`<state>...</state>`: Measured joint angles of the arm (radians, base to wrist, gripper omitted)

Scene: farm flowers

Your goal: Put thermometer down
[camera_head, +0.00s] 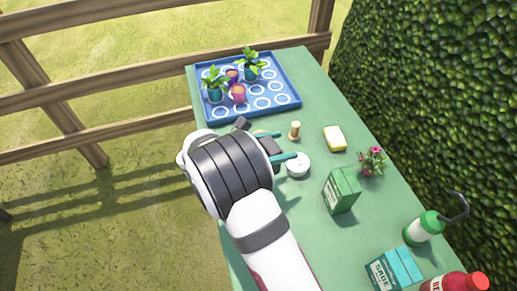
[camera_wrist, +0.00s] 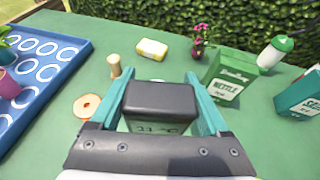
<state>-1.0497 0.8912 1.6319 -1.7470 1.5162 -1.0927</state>
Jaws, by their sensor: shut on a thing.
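The thermometer is a dark grey block (camera_wrist: 160,98) with a pale display face reading a temperature in the wrist view. My gripper (camera_wrist: 159,80) has its two teal fingers on either side of it, shut on it. In the head view my gripper (camera_head: 285,146) is over the middle of the green table (camera_head: 311,230). The dark block (camera_head: 270,147) shows between the fingers there, partly hidden by my wrist. I cannot tell whether its underside touches the table.
A white round item (camera_head: 298,166) is close beside the fingers. A wooden peg (camera_head: 295,131), a yellow sponge (camera_head: 335,138), a flowering plant (camera_head: 371,160) and a green box (camera_head: 341,191) stand nearby. A blue tray (camera_head: 290,103) with pots is at the back. An orange-brown ring (camera_wrist: 87,107) lies left.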

